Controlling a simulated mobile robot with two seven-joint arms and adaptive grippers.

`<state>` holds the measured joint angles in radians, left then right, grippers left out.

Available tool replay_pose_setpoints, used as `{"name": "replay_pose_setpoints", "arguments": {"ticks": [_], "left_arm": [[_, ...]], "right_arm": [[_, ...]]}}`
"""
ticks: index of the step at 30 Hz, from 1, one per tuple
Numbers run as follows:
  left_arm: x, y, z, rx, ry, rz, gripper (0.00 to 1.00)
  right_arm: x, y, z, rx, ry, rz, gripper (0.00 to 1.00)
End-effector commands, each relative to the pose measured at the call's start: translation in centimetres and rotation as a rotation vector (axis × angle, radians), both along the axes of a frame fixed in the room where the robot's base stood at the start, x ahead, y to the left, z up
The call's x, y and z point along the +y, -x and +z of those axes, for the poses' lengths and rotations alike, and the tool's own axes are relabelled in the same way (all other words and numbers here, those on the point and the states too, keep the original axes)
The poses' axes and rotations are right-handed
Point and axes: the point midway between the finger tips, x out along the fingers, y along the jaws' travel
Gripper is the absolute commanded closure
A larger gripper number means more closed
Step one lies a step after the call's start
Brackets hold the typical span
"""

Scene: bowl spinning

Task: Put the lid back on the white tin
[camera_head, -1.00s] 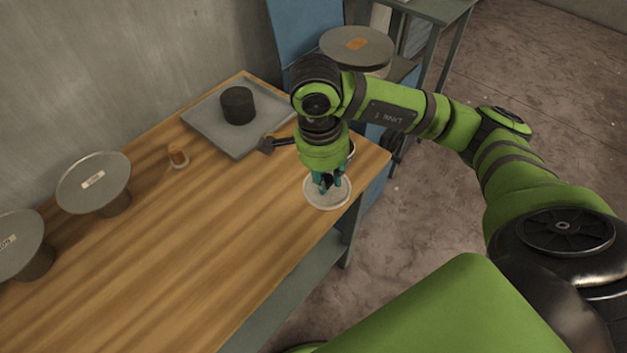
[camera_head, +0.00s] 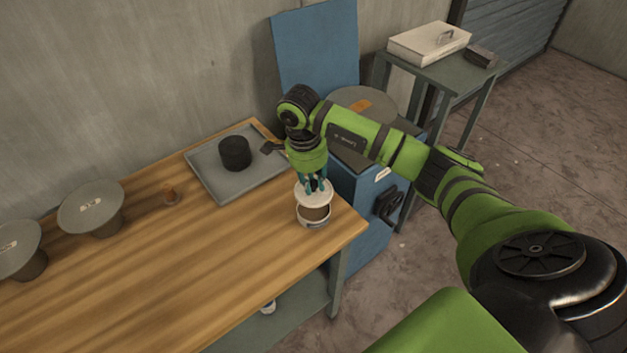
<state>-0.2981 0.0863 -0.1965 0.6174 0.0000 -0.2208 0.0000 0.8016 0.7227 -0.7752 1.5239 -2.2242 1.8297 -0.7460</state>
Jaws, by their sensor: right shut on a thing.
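The white tin (camera_head: 314,223) stands near the right end of the wooden table. My right gripper (camera_head: 317,186) points down over it, shut on the round white lid (camera_head: 303,194). The lid is at the top of the tin, roughly in line with it. A brown band shows between the lid and the white lower part. I cannot tell whether this is the tin's side or its inside, nor whether the lid touches the rim. My left gripper is not in view.
A grey tray (camera_head: 215,184) with a dark round block (camera_head: 235,153) lies behind the tin on the table (camera_head: 170,270). A blue cabinet (camera_head: 366,225) stands beyond the right end.

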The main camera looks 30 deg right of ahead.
Motion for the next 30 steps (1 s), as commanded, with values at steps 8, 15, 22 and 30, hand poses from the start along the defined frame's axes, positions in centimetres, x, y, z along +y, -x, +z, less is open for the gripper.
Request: {"name": "replay_pose_setpoints", "arguments": {"ticks": [8, 15, 22, 30], "left_arm": [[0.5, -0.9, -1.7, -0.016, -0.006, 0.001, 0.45], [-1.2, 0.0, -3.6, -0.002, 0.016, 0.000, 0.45], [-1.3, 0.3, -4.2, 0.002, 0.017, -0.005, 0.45], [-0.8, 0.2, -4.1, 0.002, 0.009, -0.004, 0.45]], "right_arm": [[0.1, 0.0, -2.7, 0.001, -0.003, 0.001, 1.00], [0.0, 0.0, -5.0, -0.001, 0.000, 0.001, 1.00], [0.0, 0.0, -5.8, 0.000, -0.001, 0.000, 1.00], [0.0, 0.0, -5.7, 0.000, -0.001, 0.000, 1.00]]}}
